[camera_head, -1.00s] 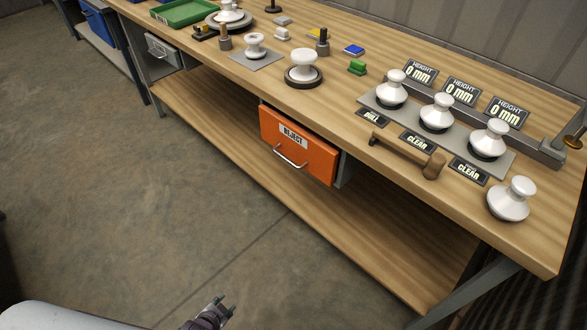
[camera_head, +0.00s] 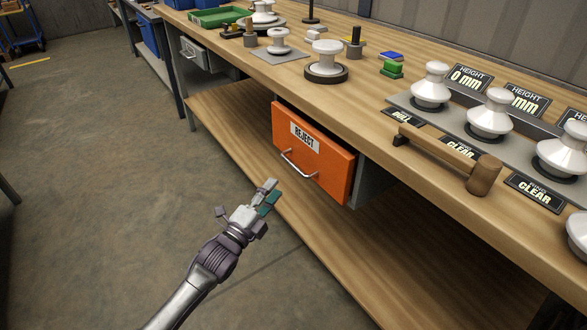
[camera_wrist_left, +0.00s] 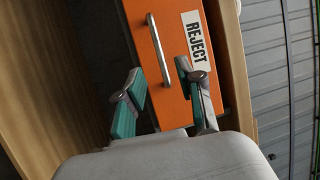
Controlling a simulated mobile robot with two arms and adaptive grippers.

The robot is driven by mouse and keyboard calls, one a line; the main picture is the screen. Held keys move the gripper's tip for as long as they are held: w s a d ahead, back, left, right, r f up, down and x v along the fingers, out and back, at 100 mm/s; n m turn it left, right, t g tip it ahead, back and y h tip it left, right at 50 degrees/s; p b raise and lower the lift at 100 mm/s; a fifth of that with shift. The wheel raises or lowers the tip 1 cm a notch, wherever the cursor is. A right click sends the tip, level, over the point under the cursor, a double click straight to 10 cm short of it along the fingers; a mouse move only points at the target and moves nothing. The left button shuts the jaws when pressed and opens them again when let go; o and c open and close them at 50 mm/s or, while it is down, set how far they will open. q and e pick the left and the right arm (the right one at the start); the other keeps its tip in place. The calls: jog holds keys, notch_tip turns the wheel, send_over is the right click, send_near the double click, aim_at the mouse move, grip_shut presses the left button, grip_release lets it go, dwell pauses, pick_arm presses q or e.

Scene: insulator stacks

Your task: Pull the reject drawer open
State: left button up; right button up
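The reject drawer (camera_head: 332,172) has an orange front with a white REJECT label and hangs under the bench top. Its front looks closed against its grey housing. Its silver bar handle (camera_head: 299,166) runs along the front. My left gripper (camera_head: 271,190) is in front of and below the handle, apart from it. In the left wrist view, the gripper (camera_wrist_left: 160,68) is open with two green-and-grey fingers spread. The handle (camera_wrist_left: 157,48) lies ahead, roughly between the fingertips, and the orange front (camera_wrist_left: 232,75) is behind it. Nothing is held. My right gripper is out of view.
The wooden bench top (camera_head: 370,107) carries white insulators, a wooden mallet (camera_head: 445,158) and height displays. A lower shelf (camera_head: 235,130) runs under the drawer. A grey drawer (camera_head: 194,54) sits further left. The concrete floor (camera_head: 100,170) in front is clear.

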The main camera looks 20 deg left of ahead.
aim_at(292, 164)
pick_arm(q)
jog(key=b+x, duration=0.1)
jog(key=x, duration=0.9)
jog(key=shift+f, duration=0.15)
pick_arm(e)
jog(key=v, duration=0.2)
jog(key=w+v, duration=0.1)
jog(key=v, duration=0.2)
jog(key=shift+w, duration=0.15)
pick_arm(q)
grip_shut()
